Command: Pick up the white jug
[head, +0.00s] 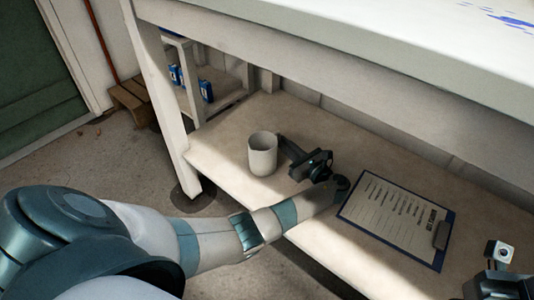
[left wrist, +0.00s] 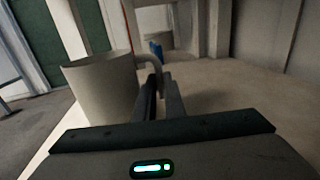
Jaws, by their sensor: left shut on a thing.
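The white jug (head: 262,154) stands upright on the lower shelf of the workbench in the head view. It also fills the left part of the left wrist view (left wrist: 102,92), its handle (left wrist: 150,64) pointing right. My left gripper (head: 284,143) reaches in from the right side of the jug. Its fingers (left wrist: 159,88) are shut on the jug's handle. In the head view the handle is mostly hidden by the fingers. My right gripper (head: 497,270) shows only in part at the lower right corner, and its fingers cannot be made out.
A clipboard with a printed sheet (head: 395,214) lies on the shelf (head: 222,146) right of my left wrist. The white tabletop (head: 350,35) overhangs the shelf. A table leg (head: 165,110) stands left of the jug. Blue-labelled items (head: 205,90) and a wooden step (head: 130,98) are behind.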

